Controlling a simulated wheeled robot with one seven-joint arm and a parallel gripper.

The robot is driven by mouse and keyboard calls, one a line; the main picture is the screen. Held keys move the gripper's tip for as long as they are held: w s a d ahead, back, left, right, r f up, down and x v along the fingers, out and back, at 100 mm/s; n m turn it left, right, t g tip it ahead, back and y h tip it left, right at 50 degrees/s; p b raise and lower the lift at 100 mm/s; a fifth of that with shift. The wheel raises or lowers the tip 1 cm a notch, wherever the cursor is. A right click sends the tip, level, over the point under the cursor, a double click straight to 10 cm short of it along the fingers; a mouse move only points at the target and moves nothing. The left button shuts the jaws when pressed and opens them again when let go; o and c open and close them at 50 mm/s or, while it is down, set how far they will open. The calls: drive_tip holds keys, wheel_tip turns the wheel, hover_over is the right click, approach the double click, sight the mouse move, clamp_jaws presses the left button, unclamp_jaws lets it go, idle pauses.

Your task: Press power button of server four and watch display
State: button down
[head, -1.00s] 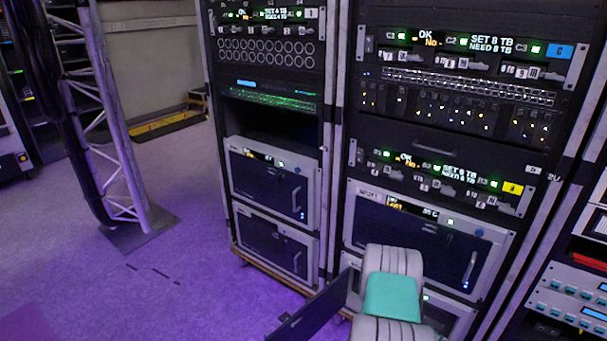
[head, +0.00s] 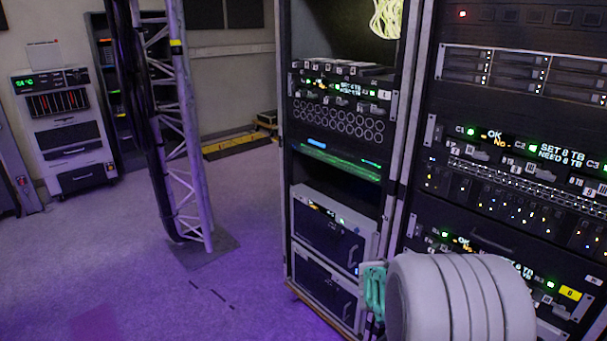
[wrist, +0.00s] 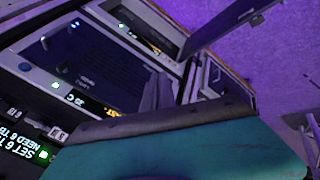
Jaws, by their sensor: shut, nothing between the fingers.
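No label reading server four is legible, so I cannot tell which unit it is. In the left rack, an upper grey server (head: 330,228) with a small lit display sits above a lower grey server (head: 325,288). In the wrist view, tilted, a grey server (wrist: 95,65) has a lit button (wrist: 55,85) and a display (wrist: 90,104). Another server (wrist: 145,28) beyond it has a dark flap (wrist: 225,25) swung open. My gripper (head: 374,288), teal, is shut and empty at the racks' front, partly hidden by my pale arm. Whether it touches anything cannot be told.
The right rack (head: 500,120) holds panels with green lights and text, some covered by my arm. A truss tower (head: 180,120) with black cables stands left of the racks. A white cabinet (head: 65,130) is at the back left. Purple floor between is clear.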

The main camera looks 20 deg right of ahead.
drive_tip(key=s+a+r+n+t+y+p, duration=0.15)
drive_tip(key=a+r+y+p, duration=0.45)
drive_tip(key=a+r, duration=1.2)
drive_tip(key=s+a+r+n+p, duration=0.1)
drive_tip(key=s+a+r+p, duration=0.5)
drive_tip(key=s+a+r, duration=0.1)
drive_tip(key=shift+s+a+r+n+g, duration=0.4)
drive_tip(key=shift+a+r+g, duration=0.1)
drive_tip(key=shift+r, duration=0.15)
